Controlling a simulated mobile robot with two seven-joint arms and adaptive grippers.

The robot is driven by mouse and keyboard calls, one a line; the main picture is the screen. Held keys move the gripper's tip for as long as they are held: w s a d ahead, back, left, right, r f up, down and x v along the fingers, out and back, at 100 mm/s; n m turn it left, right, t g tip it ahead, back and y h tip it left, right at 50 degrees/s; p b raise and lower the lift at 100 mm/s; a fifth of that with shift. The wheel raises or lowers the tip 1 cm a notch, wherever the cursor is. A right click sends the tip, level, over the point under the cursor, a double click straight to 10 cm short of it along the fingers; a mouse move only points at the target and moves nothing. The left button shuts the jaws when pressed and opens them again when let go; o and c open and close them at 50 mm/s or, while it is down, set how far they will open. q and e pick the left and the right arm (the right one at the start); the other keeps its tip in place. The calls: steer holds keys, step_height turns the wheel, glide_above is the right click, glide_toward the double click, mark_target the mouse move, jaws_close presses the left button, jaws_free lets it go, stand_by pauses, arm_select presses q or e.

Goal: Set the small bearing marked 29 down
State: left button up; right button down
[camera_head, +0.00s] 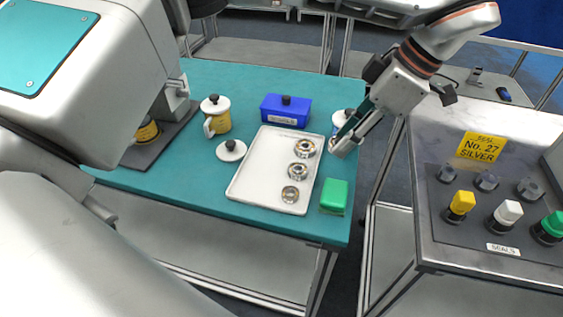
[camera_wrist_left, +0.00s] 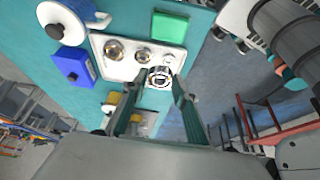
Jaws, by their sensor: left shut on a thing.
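My left gripper (camera_head: 350,139) reaches in from the upper right and is just right of the white tray (camera_head: 250,178). In the left wrist view its two dark green fingers are shut on a small silver bearing (camera_wrist_left: 160,78). The held bearing appears apart from the tray in the head view, but its height is hard to tell. Its marking cannot be read. The tray holds three silver bearings in a row: a far one (camera_head: 305,148), a middle one (camera_head: 301,174) and a near one (camera_head: 290,194). My right gripper is not in view.
The tray's left half is bare. A seal stand (camera_head: 470,225) with a yellow sign (camera_head: 481,147) is at right.

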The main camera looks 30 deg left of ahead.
arm_select(q)
steer(key=w+a+r+n+g+h, duration=0.1)
steer(key=a+r+n+g+h, duration=0.3)
steer(key=n, duration=0.6)
steer(key=r+n+t+h+p, duration=0.15)
steer(key=n+t+h, duration=0.45)
steer(key=n, duration=2.2)
glide_above(266, 162)
steer(key=a, duration=0.2)
steer(key=t+y, duration=0.1)
steer(key=shift+n, duration=0.3)
steer(key=f, duration=1.5)
steer(key=shift+s+d+f+p, duration=0.15)
steer(key=shift+s+d+p, duration=0.05)
steer(key=shift+s+p, duration=0.2)
steer(key=shift+w+f, duration=0.1)
steer(key=shift+f, duration=2.4)
steer(key=o, duration=1.2)
steer(key=shift+o, duration=0.2)
